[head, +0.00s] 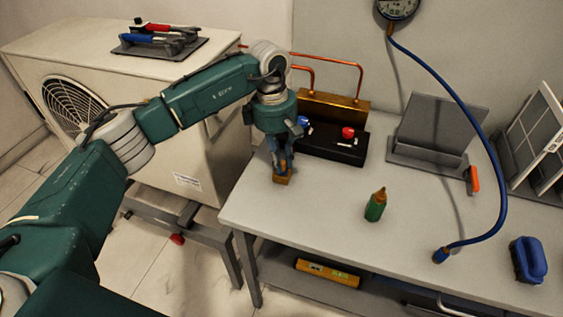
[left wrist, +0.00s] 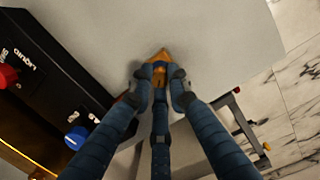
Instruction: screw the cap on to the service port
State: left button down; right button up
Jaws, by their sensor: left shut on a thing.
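My left gripper (head: 283,166) is shut on a small brass-orange piece (head: 283,179), which looks like the cap. In the left wrist view the piece (left wrist: 158,58) shows between the closed fingertips (left wrist: 160,80), over the grey bench near its edge. I cannot tell whether it touches the bench. The black valve block (head: 330,147) stands just behind and right of the gripper, with a red knob (head: 348,132) and a blue knob (head: 303,121); both knobs also show at left in the left wrist view. I cannot make out the service port. My right gripper is not in view.
Copper pipes (head: 330,62) run to a brass bracket (head: 335,104) behind the block.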

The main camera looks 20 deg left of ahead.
pick_arm(q)
jog(key=shift+s+f, duration=0.15)
jog(key=m+b, duration=0.1)
jog(key=m, duration=0.2)
jog(key=shift+f+g+b, duration=0.15)
jog(key=shift+g+b, duration=0.15)
jog(key=shift+b, duration=0.05)
jog(key=shift+m, duration=0.6)
jog(key=shift+a+m+b, duration=0.1)
jog(key=shift+m+b, duration=0.25)
jog(key=shift+m, duration=0.25)
